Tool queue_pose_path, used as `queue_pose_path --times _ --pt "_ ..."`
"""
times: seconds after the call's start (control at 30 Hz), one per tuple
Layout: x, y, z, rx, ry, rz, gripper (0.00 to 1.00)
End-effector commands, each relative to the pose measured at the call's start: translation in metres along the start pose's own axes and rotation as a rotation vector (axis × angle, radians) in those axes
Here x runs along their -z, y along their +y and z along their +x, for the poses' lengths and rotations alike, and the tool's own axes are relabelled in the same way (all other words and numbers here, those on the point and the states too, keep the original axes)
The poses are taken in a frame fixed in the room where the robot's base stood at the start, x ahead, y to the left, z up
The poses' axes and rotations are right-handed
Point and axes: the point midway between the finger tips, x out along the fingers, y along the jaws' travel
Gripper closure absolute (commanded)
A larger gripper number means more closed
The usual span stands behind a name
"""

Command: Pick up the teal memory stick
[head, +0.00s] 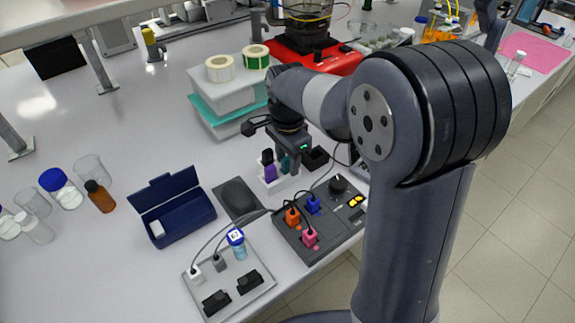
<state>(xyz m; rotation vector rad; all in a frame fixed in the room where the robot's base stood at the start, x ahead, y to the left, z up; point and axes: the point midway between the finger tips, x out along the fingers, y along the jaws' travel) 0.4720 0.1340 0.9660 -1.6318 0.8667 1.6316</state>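The teal memory stick (285,163) stands upright in a small white holder (283,182), partly hidden by my gripper. A purple memory stick (268,165) stands in the same holder just to its left. My gripper (289,163) points down over the holder, its fingers at the teal stick. From this view I cannot tell whether the fingers are closed on the stick or only beside it.
A small dark box (315,158) is close right of the holder. A grey panel (320,222) with coloured plugs and cables lies in front. An open blue case (173,212) and a dark pad (238,199) are left. Stacked boxes (225,105) stand behind.

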Motion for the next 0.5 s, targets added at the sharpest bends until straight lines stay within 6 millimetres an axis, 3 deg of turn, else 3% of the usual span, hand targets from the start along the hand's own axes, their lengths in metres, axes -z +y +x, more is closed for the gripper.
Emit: queue_pose_path --times 0.5 --pt "0.0000 -0.0001 -0.0004 0.000 0.000 0.000 1.00"
